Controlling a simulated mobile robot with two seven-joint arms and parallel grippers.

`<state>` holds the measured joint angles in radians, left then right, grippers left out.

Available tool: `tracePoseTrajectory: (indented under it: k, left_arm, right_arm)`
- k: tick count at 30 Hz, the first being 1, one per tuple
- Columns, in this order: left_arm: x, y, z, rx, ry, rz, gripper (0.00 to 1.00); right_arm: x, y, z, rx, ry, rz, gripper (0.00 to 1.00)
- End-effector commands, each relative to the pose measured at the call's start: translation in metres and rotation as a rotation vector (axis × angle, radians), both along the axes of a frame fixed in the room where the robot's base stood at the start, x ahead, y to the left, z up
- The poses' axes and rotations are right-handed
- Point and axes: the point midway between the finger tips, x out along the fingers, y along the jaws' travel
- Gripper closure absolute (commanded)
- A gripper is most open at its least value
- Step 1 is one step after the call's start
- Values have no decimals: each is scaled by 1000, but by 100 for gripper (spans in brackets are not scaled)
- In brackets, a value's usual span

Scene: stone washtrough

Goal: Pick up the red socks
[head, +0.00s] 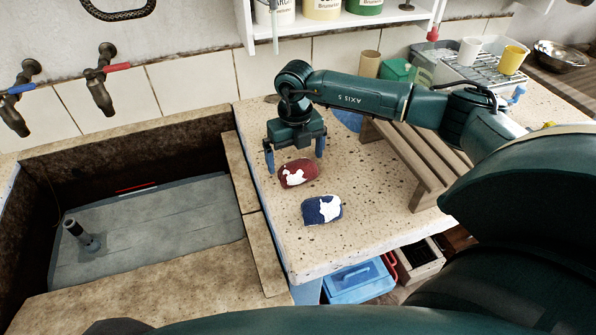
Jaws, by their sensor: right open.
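The red socks (297,173) are a rolled, dark red bundle with a white patch, lying on the speckled stone counter (300,245) right of the trough. My right gripper (295,163) points down over them. Its two blue-tipped fingers are spread apart, one at the left end of the bundle and one near its right end. I cannot tell whether the fingers touch it. A dark blue bundle with a white patch (322,210) lies just in front of the red socks. My left gripper is not in view.
The stone trough (150,235) is at the left, with two taps (100,85) above. A wooden slatted rack (410,165) stands right of the socks, under my right arm. A shelf (350,22) hangs above. A blue box (358,282) sits below the counter's front edge.

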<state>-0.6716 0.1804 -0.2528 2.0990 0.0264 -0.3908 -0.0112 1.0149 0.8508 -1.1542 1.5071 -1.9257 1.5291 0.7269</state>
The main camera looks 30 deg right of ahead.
Motion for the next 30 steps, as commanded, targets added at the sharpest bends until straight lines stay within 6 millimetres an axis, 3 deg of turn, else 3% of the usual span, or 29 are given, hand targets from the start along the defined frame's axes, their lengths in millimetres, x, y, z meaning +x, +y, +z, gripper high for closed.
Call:
tracePoseTrajectory:
  k: [9, 18, 30]
  left_arm:
    - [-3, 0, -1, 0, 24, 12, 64]
    - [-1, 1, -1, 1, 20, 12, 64]
    - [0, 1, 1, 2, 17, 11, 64]
  right_arm:
    - [-3, -5, -43, 1, 3, 1, 0]
    - [-3, -5, -47, 1, 1, 1, 1]
    - [-3, -5, -47, 1, 1, 1, 34]
